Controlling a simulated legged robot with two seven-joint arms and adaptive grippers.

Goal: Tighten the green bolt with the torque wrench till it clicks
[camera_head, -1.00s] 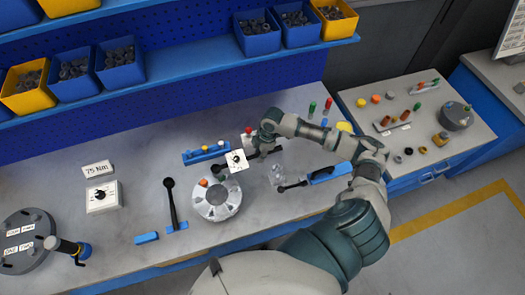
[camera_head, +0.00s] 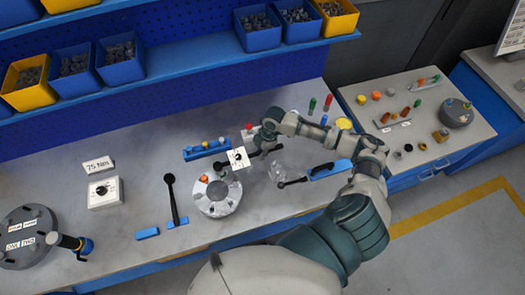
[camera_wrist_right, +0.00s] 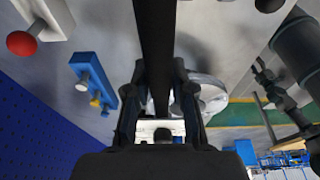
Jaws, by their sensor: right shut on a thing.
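My right gripper (camera_head: 268,140) is above the bench's middle, just behind and to the right of the round pale flanged shell (camera_head: 218,205). It is shut on a dark bar (camera_wrist_right: 157,45), apparently the torque wrench, which runs up between the fingers in the right wrist view. A white square plate with a dial (camera_head: 238,158) shows beside the gripper, at the shell's back edge. An orange-topped bolt (camera_head: 204,178) stands on the shell's rim. I cannot clearly make out a green bolt on the shell; the plate and arm are close to its far side. My left gripper is not in view.
A black-handled tool (camera_head: 171,195) stands left of the shell. A blue holder with bolts (camera_head: 205,149) lies behind it. A dial box (camera_head: 104,192) with a 75 Nm sign (camera_head: 98,164) is at left. Another dark tool (camera_head: 292,183) and a blue block (camera_head: 330,170) lie at right.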

